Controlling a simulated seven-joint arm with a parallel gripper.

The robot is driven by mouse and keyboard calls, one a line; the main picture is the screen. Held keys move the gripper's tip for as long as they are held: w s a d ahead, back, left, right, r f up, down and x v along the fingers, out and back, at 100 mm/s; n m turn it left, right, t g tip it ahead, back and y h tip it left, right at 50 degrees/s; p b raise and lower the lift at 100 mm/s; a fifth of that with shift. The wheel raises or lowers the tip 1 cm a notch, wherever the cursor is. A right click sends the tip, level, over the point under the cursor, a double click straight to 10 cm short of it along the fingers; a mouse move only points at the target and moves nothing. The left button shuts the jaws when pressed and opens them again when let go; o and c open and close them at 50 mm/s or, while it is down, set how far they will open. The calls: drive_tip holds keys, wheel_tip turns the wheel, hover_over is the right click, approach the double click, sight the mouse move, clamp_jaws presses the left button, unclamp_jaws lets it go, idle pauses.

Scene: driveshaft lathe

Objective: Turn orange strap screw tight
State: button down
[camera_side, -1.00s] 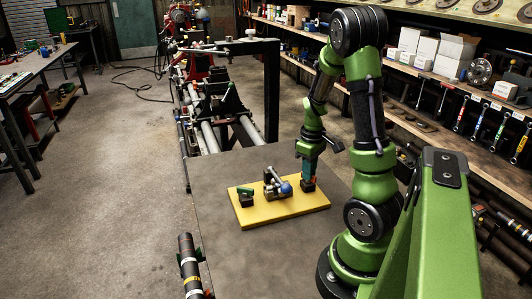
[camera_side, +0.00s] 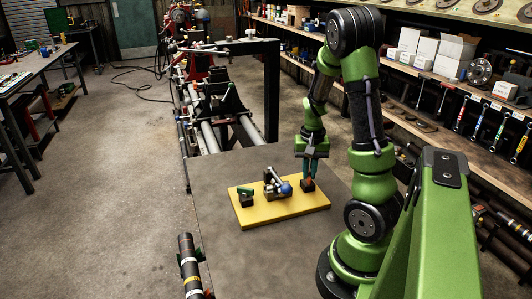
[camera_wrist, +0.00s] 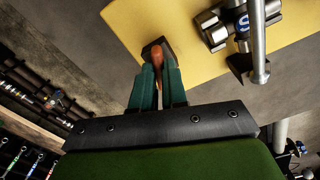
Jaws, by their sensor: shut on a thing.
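The orange strap screw (camera_wrist: 157,56) shows in the wrist view between the tips of my two green fingers, over a dark block (camera_wrist: 149,48). My gripper (camera_wrist: 158,70) is shut on the screw. In the side view my gripper (camera_side: 309,174) points down at the dark block at the right end of the yellow board (camera_side: 250,216). The screw shows there only as a small reddish spot. The fingers hide part of the screw.
A dark block with a green top (camera_side: 245,196) is at the board's left end. Bare grey tabletop (camera_side: 230,254) surrounds the board.

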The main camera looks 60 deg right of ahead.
drive_tip(key=m, duration=0.6)
drive_tip(key=shift+m, duration=0.3)
drive_tip(key=m, duration=0.9)
drive_tip(key=shift+m, duration=2.5)
drive_tip(key=c, duration=1.2)
unclamp_jaws()
drive_tip(key=shift+o, duration=0.2)
